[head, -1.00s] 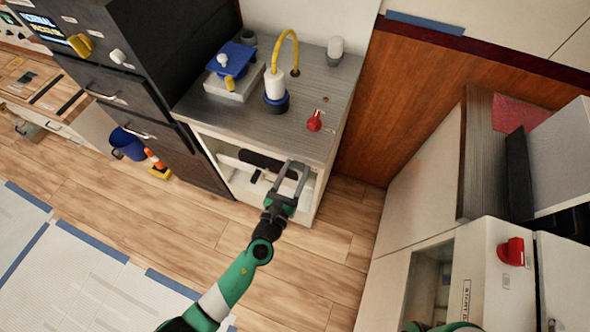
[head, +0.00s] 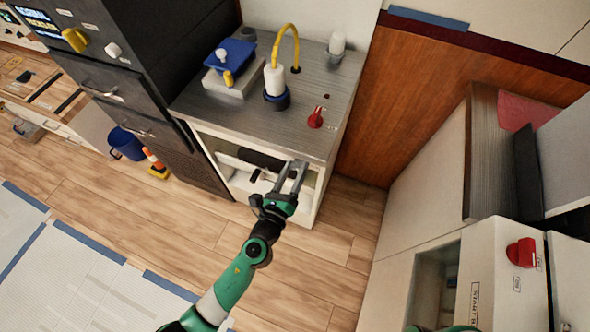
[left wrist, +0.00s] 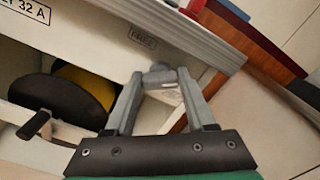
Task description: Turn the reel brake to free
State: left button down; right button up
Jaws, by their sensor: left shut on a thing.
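My left gripper (head: 294,176) is at the open front of the low white cabinet (head: 322,172), below the grey worktop. In the left wrist view its fingers (left wrist: 162,82) are closed on a small grey piece (left wrist: 160,74), which looks like the reel brake's handle. The fingers hide part of it. A "FREE" label (left wrist: 142,38) is on the cabinet's front rail just above it. The black and yellow reel (left wrist: 85,88) sits inside the cabinet to the left, with a black crank handle (left wrist: 36,122) in front.
A dark cabinet (head: 150,85) stands left, a wood panel (head: 390,110) right.

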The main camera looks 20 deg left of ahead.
pick_arm(q)
jog(key=n+b, duration=0.2)
jog(key=n, duration=0.3)
jog(key=shift+a+f+n, duration=0.1)
jog(key=shift+n, duration=0.2)
jog(key=n+b, duration=0.2)
jog(key=n, duration=0.3)
jog(key=shift+n, duration=0.4)
jog(key=shift+c, duration=1.2)
grip_release()
jog(key=shift+s, duration=0.1)
